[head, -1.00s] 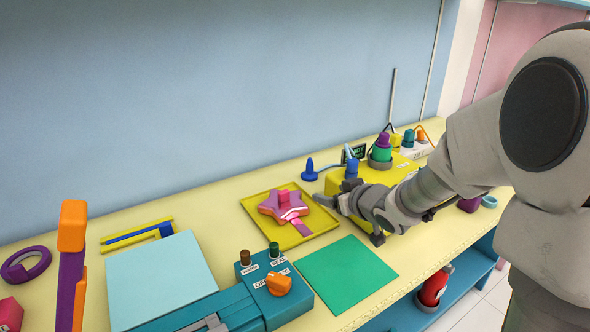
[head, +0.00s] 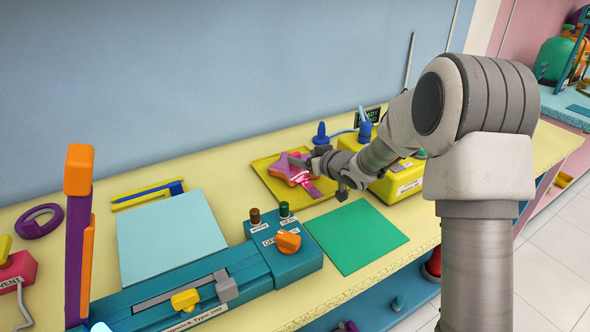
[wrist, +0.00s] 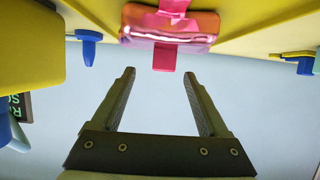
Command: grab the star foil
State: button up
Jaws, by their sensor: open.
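The star foil (head: 292,168) is a shiny pink and purple star with a pink block on top and a pink tail. It lies in a yellow tray (head: 268,187) on the bench. In the wrist view the star foil (wrist: 192,28) shows at the top edge, with its pink tail pointing toward the gap between the fingers. My gripper (wrist: 158,82) is open, with nothing between its fingers. In the head view my gripper (head: 300,163) is at the star's right side and hides part of it. I cannot tell whether it touches.
A yellow machine (head: 405,180) stands right of the tray, close to my arm. A green mat (head: 356,237) lies in front of it. A teal sealer (head: 235,285) with an orange knob and a pale blue sheet (head: 168,238) are to the left.

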aim_at(296, 156)
jog(key=x, duration=0.4)
jog(key=shift+s+a+f+b, duration=0.15)
jog(key=shift+a+b, duration=0.2)
jog(key=shift+w+a+f, duration=0.15)
jog(key=shift+w+a, duration=0.15)
jog(key=shift+w, duration=0.15)
grip_shut()
